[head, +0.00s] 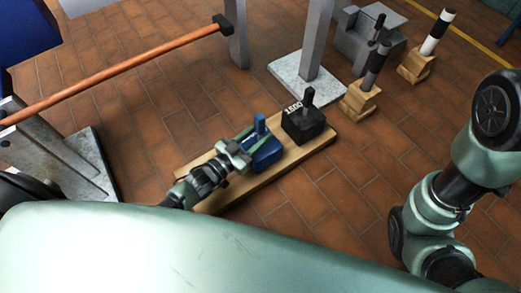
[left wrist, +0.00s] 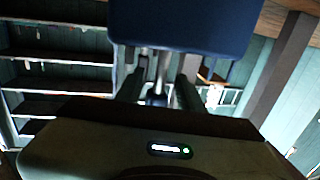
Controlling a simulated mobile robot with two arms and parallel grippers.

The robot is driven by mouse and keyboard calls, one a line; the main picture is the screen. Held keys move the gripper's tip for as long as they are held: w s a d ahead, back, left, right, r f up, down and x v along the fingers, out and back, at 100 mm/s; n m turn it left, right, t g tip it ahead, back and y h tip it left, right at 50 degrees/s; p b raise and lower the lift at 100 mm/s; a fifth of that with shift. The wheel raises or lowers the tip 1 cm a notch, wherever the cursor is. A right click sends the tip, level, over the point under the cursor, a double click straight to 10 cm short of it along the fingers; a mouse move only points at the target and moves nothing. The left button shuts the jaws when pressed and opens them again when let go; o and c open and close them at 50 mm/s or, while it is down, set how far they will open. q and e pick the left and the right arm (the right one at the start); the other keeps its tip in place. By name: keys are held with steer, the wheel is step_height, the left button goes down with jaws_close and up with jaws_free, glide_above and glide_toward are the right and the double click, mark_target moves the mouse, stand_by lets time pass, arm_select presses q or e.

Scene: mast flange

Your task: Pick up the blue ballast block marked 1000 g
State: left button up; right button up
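The blue ballast block (head: 267,154) stands upright on a wooden board, with its blue handle (head: 260,124) sticking up; I cannot read its marking. My left gripper (head: 248,146) is beside it, with its fingers spread at the handle side of the block. In the left wrist view the blue block (left wrist: 175,28) fills the top, and my left gripper (left wrist: 160,92) shows two dark fingers with a narrow post between them and gaps on both sides. The block rests on the board. My right arm shows at the right, but its gripper is not visible.
A black block (head: 304,126) marked 1500 stands close to the right on the same wooden board (head: 222,204). Wooden stands with dark posts (head: 360,101), a grey post on a pale plate (head: 308,80) and an orange bar (head: 120,72) are farther back. Tiled floor is free right of the board.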

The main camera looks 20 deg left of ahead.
arm_select(q)
steer(key=b+x, duration=0.1)
steer(key=x, duration=0.2)
steer(key=shift+w+d+f+b, duration=0.1)
steer(key=shift+w+f+b, duration=0.05)
steer(key=shift+w+b, duration=0.15)
jaws_close()
steer(key=shift+s, duration=0.1)
stand_by(1.0)
steer(key=shift+r, duration=0.25)
